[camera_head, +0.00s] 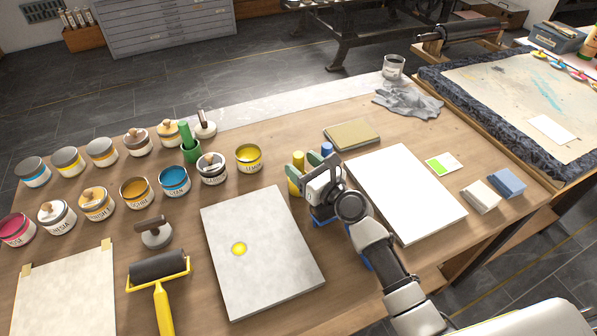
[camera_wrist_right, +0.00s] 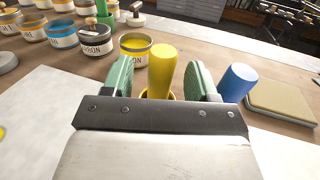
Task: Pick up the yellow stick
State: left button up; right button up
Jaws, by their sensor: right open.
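The yellow stick (camera_wrist_right: 161,70) stands upright in the right wrist view, with its lower part hidden behind my gripper body. It also shows in the head view (camera_head: 296,172). My right gripper (camera_wrist_right: 162,82) is open, with one green finger pad on each side of the yellow stick and visible gaps between. In the head view my right gripper (camera_head: 304,166) is over the middle of the table. A blue stick (camera_wrist_right: 238,83) stands just outside the right finger; its top shows in the head view (camera_head: 327,149). My left gripper is in neither view.
A stone slab (camera_head: 262,285) with a yellow ink spot lies left of the gripper, and a white board (camera_head: 405,190) lies right. A tan block (camera_head: 352,136) sits behind. Several ink cans, including a yellow one (camera_head: 249,158), fill the left side.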

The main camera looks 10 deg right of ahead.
aim_at(294, 157)
jog(key=x, duration=0.3)
jog(key=shift+w+a, duration=0.1)
jog(key=shift+w, duration=0.3)
jog(key=shift+s, duration=0.1)
jog(key=c, duration=1)
jog(key=shift+r, duration=0.1)
